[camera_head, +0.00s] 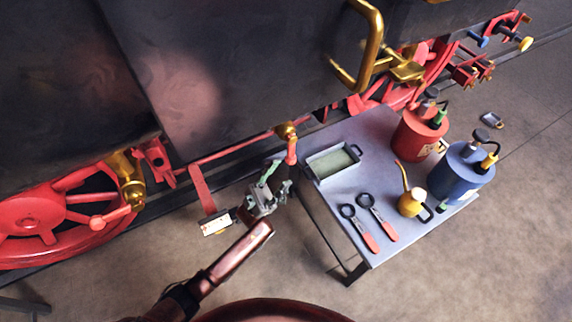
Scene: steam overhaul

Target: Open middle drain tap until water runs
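The middle drain tap (287,131) is a brass fitting under the dark locomotive body, with a red lever (292,151) hanging down from it. My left gripper (279,177) is just below and left of the lever. Its fingers look spread apart, with nothing seen between them. A small gap seems to separate the gripper from the lever, though contact is hard to judge. No running water shows at the tap. My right gripper is not in view.
A grey table (340,200) right of the gripper carries a shallow tray (316,172), two wrenches, a yellow oil can (411,203), a red can (418,135) and a blue can (460,174). A white tag (217,223) hangs left of the gripper. Red wheels stand behind.

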